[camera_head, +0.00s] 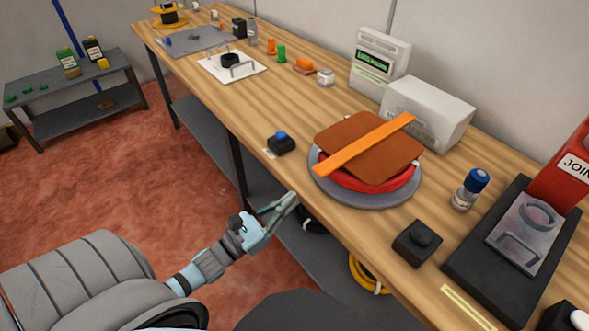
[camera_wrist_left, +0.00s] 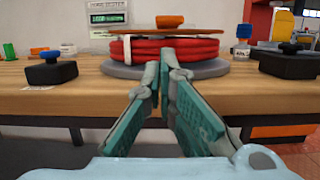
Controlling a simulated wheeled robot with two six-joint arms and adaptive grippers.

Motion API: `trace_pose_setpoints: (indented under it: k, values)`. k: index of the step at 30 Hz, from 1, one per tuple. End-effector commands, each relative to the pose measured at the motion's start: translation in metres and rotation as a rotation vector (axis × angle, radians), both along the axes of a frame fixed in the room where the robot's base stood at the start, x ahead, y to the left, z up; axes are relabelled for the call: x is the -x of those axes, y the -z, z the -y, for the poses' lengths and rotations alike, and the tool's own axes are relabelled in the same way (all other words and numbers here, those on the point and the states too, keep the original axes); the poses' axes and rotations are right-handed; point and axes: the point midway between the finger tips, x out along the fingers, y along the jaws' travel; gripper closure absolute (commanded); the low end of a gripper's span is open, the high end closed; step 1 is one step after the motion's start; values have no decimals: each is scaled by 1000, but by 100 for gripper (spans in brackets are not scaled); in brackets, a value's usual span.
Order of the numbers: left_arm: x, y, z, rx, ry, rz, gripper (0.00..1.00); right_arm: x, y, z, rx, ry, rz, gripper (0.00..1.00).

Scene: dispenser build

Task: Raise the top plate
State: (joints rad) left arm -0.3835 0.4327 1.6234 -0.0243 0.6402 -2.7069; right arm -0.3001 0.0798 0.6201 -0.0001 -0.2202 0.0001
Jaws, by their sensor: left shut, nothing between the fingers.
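A brown square plate (camera_head: 350,150) lies over a red coiled ring (camera_head: 375,189) on a round grey base (camera_head: 400,197) near the bench's front edge. An orange bar (camera_head: 345,156) lies across the plate. The wrist view shows the stack side-on, with the plate (camera_wrist_left: 200,34) thin above the red coil (camera_wrist_left: 195,50). My left gripper (camera_head: 291,203) is shut and empty, just off the bench's front edge, apart from the stack. Its fingertips also show in the left wrist view (camera_wrist_left: 167,62), in front of the grey base. My right gripper is not in view.
A black block with a blue button (camera_head: 281,143) stands left of the stack, and one with a black knob (camera_head: 417,243) to its right. Behind are white devices (camera_head: 428,112). A red machine (camera_head: 566,170) and dark tray (camera_head: 470,272) stand right.

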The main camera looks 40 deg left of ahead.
Motion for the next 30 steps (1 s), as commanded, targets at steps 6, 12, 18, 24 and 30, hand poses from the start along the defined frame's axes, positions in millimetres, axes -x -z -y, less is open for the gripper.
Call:
trace_pose_setpoints:
  k: [6,12,18,24,30]
  values:
    - [-40,-11,12,2,-2,4,100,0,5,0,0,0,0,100]
    - [-69,-19,20,2,-2,1,100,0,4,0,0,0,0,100]
    - [-77,-20,23,1,-2,-1,100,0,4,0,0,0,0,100]
    - [-77,-20,23,1,-2,-2,100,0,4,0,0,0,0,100]
    - [-82,-24,24,0,1,-1,100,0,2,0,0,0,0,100]
